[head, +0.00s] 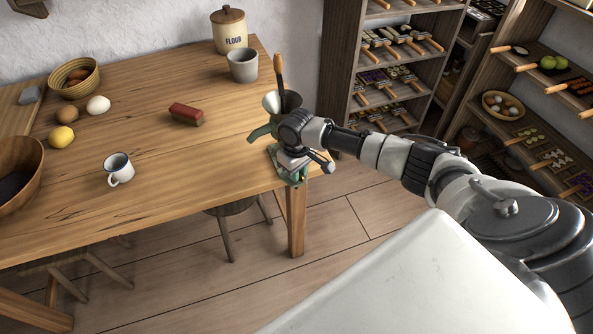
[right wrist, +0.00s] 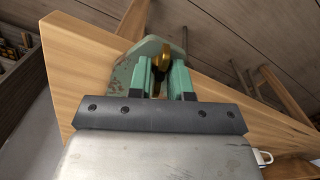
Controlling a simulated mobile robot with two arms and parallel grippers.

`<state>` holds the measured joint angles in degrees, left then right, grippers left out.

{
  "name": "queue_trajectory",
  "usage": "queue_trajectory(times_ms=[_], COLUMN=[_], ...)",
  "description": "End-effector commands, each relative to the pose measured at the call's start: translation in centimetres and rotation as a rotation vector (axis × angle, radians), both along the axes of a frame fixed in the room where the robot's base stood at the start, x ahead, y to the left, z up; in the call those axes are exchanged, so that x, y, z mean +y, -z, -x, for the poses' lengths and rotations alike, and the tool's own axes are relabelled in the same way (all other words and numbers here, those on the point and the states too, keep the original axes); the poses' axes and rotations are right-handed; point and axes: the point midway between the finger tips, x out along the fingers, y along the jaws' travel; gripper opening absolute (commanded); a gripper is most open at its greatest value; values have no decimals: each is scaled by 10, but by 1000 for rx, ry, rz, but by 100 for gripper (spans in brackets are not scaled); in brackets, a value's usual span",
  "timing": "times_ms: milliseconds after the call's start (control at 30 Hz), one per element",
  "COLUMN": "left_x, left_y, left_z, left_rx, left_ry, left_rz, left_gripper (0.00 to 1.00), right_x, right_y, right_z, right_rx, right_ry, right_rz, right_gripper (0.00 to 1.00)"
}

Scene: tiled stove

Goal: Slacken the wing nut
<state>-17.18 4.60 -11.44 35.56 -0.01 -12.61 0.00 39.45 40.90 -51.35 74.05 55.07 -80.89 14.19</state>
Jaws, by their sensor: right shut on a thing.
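A brass-coloured wing nut (right wrist: 158,82) shows in the right wrist view, against a worn green clamp plate (right wrist: 105,58). My right gripper (right wrist: 160,78) has its two green fingers on either side of the wing nut and is shut on it. In the head view, my right gripper (head: 288,165) is at the table's right front corner, beside the green grinder-like device (head: 261,132) clamped there. My own gripper and arm hide the wing nut and much of the device in that view. My left gripper is not in view.
The wooden table (head: 150,160) holds a white mug (head: 118,169), a red block (head: 186,114), a flour jar (head: 229,32) and a grey cup (head: 243,66). A stool (head: 235,208) stands below. Shelves (head: 385,60) stand at the back right. Floor is open right of the table.

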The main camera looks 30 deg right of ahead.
Motion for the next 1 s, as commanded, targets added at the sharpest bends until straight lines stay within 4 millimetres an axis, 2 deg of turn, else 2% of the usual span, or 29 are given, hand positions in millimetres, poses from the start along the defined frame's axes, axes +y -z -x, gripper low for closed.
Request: queue_trajectory(times_ms=[1000], left_x=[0], left_y=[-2], left_z=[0], left_rx=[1], left_ry=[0], left_rz=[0], left_gripper=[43], right_x=[8], right_y=[3], right_z=[3], right_rx=[7], right_ry=[-42], right_rz=[-14], right_gripper=[0])
